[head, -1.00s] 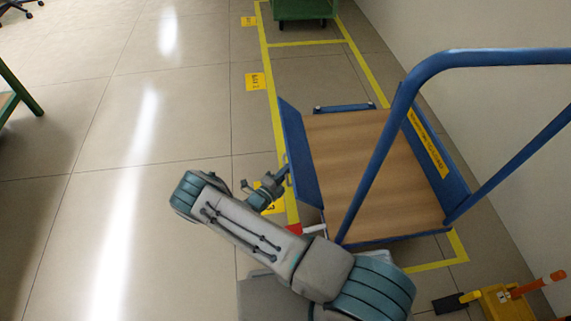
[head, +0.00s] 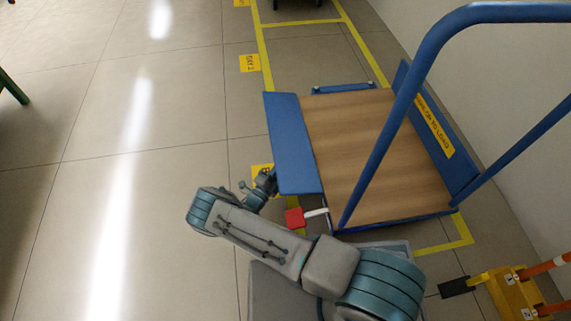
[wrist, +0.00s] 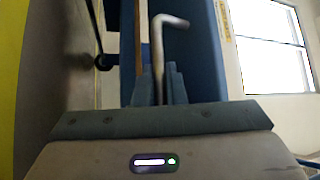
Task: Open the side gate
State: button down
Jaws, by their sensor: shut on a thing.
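The blue side gate (head: 291,142) is the flat panel along the left side of a cart with a wood deck (head: 370,150). It leans outward to the left, away from the deck. My gripper (head: 270,180) is at the gate's outer face, near its front end. In the wrist view my gripper (wrist: 160,88) is shut on a bent grey metal rod (wrist: 159,45), a handle beside the blue panel (wrist: 198,55). A red piece with a white lever (head: 295,218) sits at the cart's front left corner. In the head view the grip itself is too small to make out.
The cart's blue push frame (head: 400,110) rises at the right, with a wall behind it. A yellow block with orange handles (head: 510,290) stands at the lower right. Yellow floor lines (head: 262,55) surround the cart.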

jog(key=shift+d, duration=0.35)
jog(key=c, duration=1.5)
grip_release()
jog(key=shift+w+d, duration=0.1)
jog(key=shift+d, duration=0.05)
jog(key=shift+a, duration=0.55)
jog(key=v, duration=1.4)
jog(key=shift+d, duration=0.25)
jog(key=shift+f, duration=0.1)
